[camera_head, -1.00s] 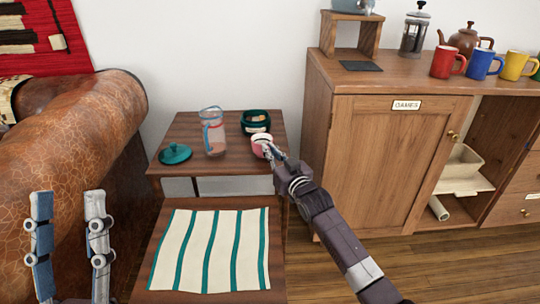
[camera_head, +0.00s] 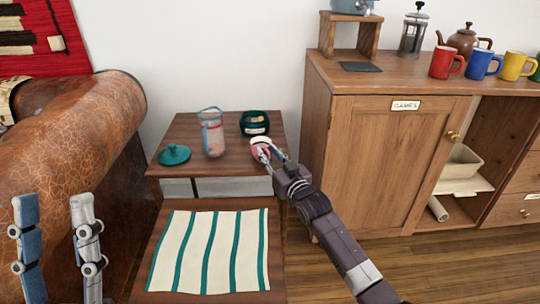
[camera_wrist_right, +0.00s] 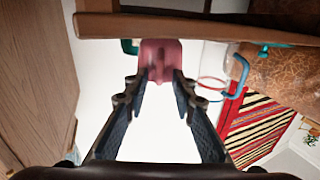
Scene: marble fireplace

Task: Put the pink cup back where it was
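The pink cup (camera_head: 261,146) stands at the right front of the small wooden table (camera_head: 190,130) in the head view, partly covered by my right gripper (camera_head: 268,153). In the right wrist view, the pink cup (camera_wrist_right: 160,52) fills the gap between the tips of my right gripper (camera_wrist_right: 161,76), which looks shut on it. I cannot tell whether the cup touches the tabletop. My left gripper (camera_head: 55,225) is open and empty at the lower left, away from the table.
A glass jug (camera_head: 212,135), a teal lid (camera_head: 174,155) and a dark green bowl (camera_head: 255,123) share the tabletop. A striped cloth (camera_head: 208,252) lies on the lower surface in front. A wooden cabinet (camera_head: 385,150) stands right; a leather armchair (camera_head: 70,155) stands left.

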